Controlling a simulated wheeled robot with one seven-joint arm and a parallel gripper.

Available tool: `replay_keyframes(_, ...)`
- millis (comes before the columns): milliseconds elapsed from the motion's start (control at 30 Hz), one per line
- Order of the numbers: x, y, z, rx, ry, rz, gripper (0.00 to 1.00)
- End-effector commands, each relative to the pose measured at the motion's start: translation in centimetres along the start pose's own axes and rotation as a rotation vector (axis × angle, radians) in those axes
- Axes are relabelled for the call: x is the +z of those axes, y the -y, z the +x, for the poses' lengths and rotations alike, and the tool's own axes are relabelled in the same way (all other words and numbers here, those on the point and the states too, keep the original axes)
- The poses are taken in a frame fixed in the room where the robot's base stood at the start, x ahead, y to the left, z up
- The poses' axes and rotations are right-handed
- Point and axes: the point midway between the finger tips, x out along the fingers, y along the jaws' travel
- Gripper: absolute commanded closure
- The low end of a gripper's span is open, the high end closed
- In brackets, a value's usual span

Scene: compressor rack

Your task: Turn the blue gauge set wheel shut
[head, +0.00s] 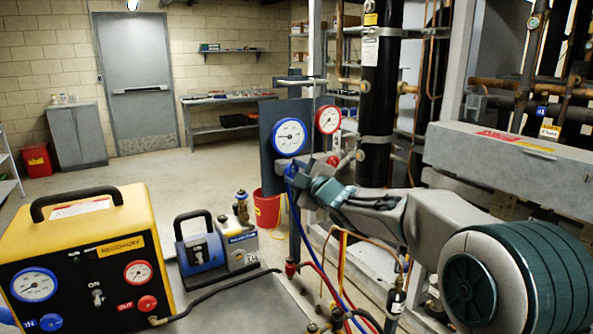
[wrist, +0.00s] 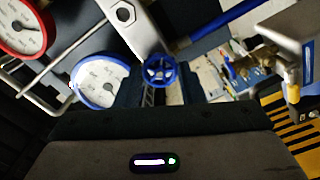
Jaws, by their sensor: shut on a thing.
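The blue set wheel (wrist: 159,70) is a small spoked handwheel on the silver manifold (wrist: 126,14) in the wrist view. My gripper (wrist: 159,84) is shut on it, with a dark finger at either side of the wheel. In the head view my gripper (head: 304,180) reaches the manifold from the right, and the wheel is mostly hidden there; a bit of blue shows at the fingertips. The blue-rimmed gauge (head: 290,136) is just above, and it also shows in the wrist view (wrist: 100,80). How far the wheel is turned cannot be told.
A red-rimmed gauge (head: 328,119) and a red wheel (head: 333,160) are right of the blue gauge. Hoses (head: 345,270) hang below. A yellow recovery machine (head: 85,225) and a blue pump (head: 201,252) stand at left. Black pipe (head: 380,90) rises behind.

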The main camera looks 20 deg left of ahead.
Motion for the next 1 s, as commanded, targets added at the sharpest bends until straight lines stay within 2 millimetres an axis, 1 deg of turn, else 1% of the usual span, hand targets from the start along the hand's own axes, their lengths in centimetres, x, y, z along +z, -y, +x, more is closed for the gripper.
replay_keyframes(600, 0.05, -0.14, -0.03, 0.001, 0.003, 0.580, 0.87)
replay_keyframes(800, 0.06, -0.05, -0.01, 0.001, 0.002, 0.733, 0.87)
replay_keyframes(1000, 0.06, -0.05, -0.02, 0.002, 0.002, 0.843, 0.87)
